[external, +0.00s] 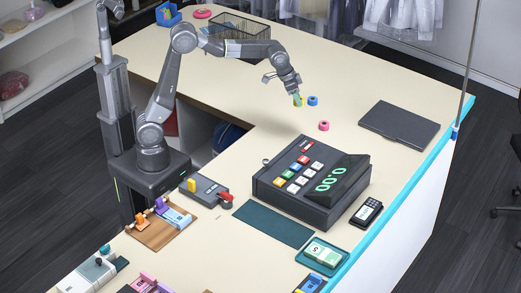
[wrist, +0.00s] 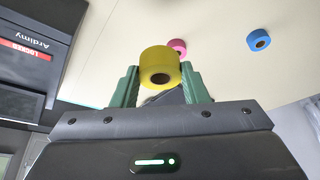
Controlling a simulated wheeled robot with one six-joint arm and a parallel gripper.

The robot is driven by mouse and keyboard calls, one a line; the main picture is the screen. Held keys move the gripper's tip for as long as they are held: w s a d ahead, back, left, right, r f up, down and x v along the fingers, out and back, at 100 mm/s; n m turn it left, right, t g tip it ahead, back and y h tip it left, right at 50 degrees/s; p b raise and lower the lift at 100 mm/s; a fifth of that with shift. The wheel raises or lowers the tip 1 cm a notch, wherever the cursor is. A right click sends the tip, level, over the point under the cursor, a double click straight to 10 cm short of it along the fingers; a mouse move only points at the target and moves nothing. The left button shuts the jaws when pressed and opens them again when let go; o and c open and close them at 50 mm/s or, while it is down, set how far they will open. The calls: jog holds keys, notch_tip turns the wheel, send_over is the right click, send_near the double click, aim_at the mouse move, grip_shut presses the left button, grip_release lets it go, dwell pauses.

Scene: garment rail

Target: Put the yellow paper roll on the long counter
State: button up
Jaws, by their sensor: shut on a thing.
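The yellow paper roll (wrist: 160,62) is between the green fingertips of my gripper (wrist: 160,82), which is shut on it. In the external view the yellow roll (external: 298,101) is small and partly covered by my gripper (external: 296,96). The roll appears to be held above the long counter (external: 370,80), left of a blue roll in the picture; its exact height is hard to tell. The cream counter runs from the back toward the front right and has a turquoise edge.
A blue roll (external: 313,100) and a pink roll (external: 324,126) stand close by. A cash register (external: 285,195), a dark closed laptop-like slab (external: 399,124) and a wire basket (external: 240,47) also sit on the counter. The counter behind the rolls is bare.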

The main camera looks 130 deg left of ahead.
jog(key=s+a+n, duration=0.3)
jog(key=s+a, duration=0.5)
jog(key=s, duration=0.1)
jog(key=shift+g+y, duration=0.3)
jog(key=shift+y, duration=0.1)
jog(key=shift+s+a+f, duration=0.1)
jog(key=shift+s+f, duration=0.05)
jog(key=shift+f, duration=3.6)
jog(key=shift+s+a+f, duration=0.1)
jog(key=shift+f, duration=3.65)
jog(key=shift+f, duration=0.1)
jog(key=o, duration=1)
jog(key=shift+c, duration=0.2)
